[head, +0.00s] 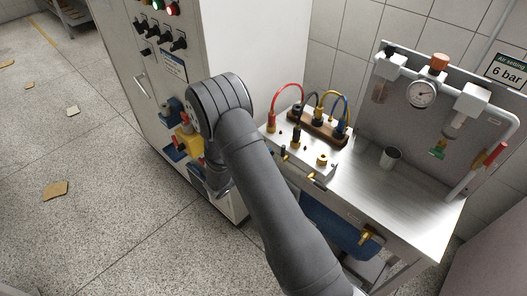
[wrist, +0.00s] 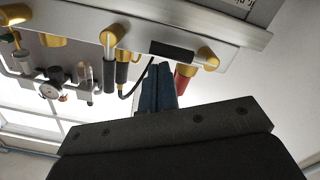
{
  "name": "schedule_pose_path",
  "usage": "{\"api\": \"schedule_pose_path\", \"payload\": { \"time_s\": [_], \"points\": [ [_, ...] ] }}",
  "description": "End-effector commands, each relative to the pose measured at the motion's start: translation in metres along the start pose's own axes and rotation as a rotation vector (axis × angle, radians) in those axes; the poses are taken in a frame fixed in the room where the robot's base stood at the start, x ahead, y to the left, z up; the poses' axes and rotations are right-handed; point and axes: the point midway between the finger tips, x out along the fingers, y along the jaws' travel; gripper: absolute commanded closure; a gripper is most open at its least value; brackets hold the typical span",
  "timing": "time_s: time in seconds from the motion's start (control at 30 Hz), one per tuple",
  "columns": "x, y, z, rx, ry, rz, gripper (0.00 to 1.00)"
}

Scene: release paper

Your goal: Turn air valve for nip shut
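In the wrist view, a metal bar carries several brass valve fittings. One brass fitting (wrist: 208,56) has a black-sleeved lever (wrist: 172,50) lying along the bar. Another brass fitting (wrist: 113,37) has a lever with a dark grip (wrist: 108,76) hanging across the bar. No label shows which valve is the nip's. My gripper (wrist: 158,66) has its two blue fingers together, tips just short of the black-sleeved lever; I cannot tell whether they touch it. No object shows between them.
A red-gripped part (wrist: 184,80) sits right beside the fingers, and a small gauge (wrist: 51,90) hangs at left. In the head view, the cabinet (head: 240,45) is close to my arm. A steel bench (head: 365,190) with hoses and a metal cup (head: 390,157) stands right.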

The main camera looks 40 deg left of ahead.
Motion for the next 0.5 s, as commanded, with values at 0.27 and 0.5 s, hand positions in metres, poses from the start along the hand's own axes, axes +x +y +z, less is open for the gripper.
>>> {"api": "schedule_pose_path", "payload": {
  "time_s": [0.27,0.5],
  "points": [
    [0.0001,0.0002,0.0013,-0.002,-0.002,0.0,1.0],
    [-0.0008,0.0018,-0.002,-0.001,-0.002,0.0,1.0]
  ]
}}
